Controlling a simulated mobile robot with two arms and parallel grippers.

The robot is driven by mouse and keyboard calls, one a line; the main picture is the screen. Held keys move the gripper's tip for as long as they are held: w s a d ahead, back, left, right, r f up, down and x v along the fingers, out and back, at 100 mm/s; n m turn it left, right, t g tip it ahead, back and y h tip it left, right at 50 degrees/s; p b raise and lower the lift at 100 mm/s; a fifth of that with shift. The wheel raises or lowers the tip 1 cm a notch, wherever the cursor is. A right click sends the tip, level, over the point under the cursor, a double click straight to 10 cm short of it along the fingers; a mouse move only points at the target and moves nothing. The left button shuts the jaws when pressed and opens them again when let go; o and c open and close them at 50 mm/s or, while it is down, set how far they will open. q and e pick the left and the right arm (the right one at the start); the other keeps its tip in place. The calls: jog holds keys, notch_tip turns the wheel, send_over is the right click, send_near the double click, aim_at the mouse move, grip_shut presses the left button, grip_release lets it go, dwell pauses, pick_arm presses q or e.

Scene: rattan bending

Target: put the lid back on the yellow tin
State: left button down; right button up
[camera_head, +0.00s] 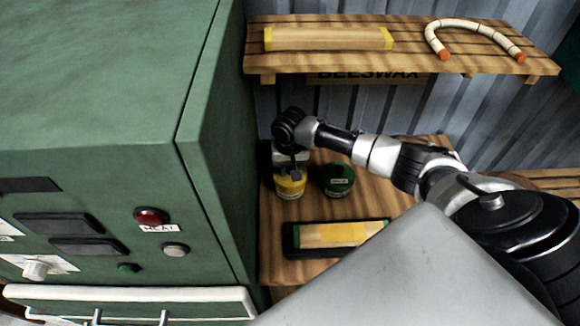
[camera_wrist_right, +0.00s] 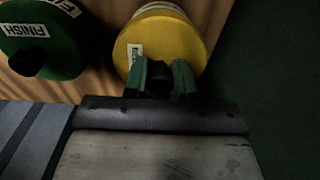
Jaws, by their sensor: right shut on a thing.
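The yellow tin (camera_head: 290,190) stands on the wooden bench beside the green cabinet, with a pale label on its side. My right gripper (camera_head: 292,168) is right above it. In the right wrist view my right gripper (camera_wrist_right: 161,82) is shut on the black knob of the yellow lid (camera_wrist_right: 165,45). A pale, rounded side of the tin (camera_wrist_right: 160,10) shows just past the lid's far edge. The lid lines up closely with the tin, but I cannot tell whether it rests on it or hovers slightly. My left gripper is not in view.
A green tin (camera_head: 338,180) with a black knob stands close to the right of the yellow tin. The green cabinet (camera_head: 215,150) rises close on the left. A slatted shelf (camera_head: 400,62) hangs above.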

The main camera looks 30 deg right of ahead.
jog(key=shift+p, duration=0.4)
dwell(0.4)
dwell(0.4)
jog(key=o, duration=1.5)
jog(key=shift+c, duration=0.2)
jog(key=shift+r, duration=0.1)
notch_tip(320, 180, up, 5)
jog(key=p, duration=0.5)
jog(key=shift+r, duration=0.9)
